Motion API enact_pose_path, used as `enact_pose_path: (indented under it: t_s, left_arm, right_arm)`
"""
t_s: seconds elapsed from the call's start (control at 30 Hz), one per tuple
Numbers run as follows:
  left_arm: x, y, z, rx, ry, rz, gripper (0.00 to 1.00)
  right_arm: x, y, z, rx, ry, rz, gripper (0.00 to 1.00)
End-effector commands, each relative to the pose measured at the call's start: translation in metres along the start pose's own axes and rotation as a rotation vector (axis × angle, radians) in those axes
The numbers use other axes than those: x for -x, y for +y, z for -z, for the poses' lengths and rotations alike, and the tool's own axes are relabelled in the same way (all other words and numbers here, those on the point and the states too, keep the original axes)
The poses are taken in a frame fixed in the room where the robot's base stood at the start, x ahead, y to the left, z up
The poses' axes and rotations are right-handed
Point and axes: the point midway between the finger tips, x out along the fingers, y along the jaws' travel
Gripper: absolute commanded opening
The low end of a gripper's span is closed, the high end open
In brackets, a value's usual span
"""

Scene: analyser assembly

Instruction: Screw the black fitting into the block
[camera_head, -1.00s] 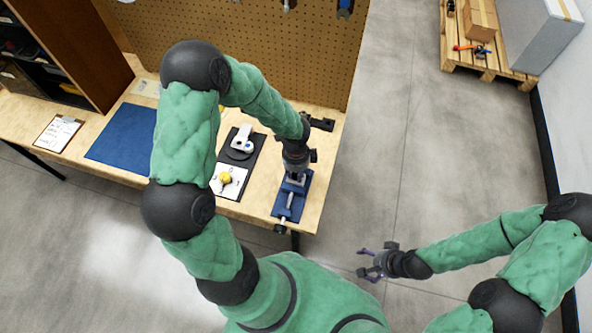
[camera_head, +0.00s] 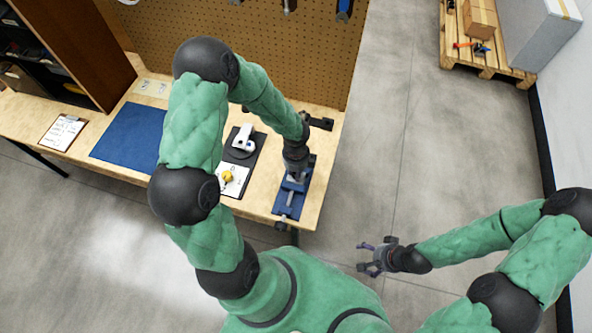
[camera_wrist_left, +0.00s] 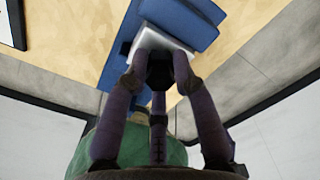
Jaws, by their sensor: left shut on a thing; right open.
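The light grey block (camera_wrist_left: 146,37) sits in the blue vise (camera_wrist_left: 185,18), seen in the left wrist view. The vise also shows in the head view (camera_head: 289,207), at the right end of the bench. My left gripper (camera_wrist_left: 160,68) is over the block, its purple fingers shut on the black fitting (camera_wrist_left: 159,75). The fitting is at the block, mostly hidden between the fingers; I cannot tell how deep it sits. My right gripper (camera_head: 368,259) is open and empty, out over the floor to the right of the bench.
Left of the vise a dark mat holds a white device (camera_head: 243,138) and a white card with a yellow part (camera_head: 227,178). A blue mat (camera_head: 128,136) and a clipboard (camera_head: 62,132) lie further left. A pegboard (camera_head: 270,50) stands behind the bench.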

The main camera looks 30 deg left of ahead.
Motion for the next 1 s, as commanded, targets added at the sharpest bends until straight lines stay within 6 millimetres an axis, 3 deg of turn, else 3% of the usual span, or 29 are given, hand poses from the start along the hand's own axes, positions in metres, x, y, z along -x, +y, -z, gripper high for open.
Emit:
enact_pose_path:
  t_s: [0.4,0.8,1.0]
  left_arm:
    - [0.002,-0.001,0.000,-0.322,-0.001,0.000,0.00]
    - [0.001,0.000,0.000,-0.359,0.000,0.000,0.00]
    - [0.004,0.000,0.000,-0.539,0.001,0.000,0.00]
  right_arm:
    - [0.028,-0.010,-0.001,0.000,0.000,0.000,0.82]
    - [0.030,-0.011,-0.001,0.000,0.000,0.000,0.82]
    - [0.047,-0.017,-0.002,0.000,0.000,0.000,0.82]
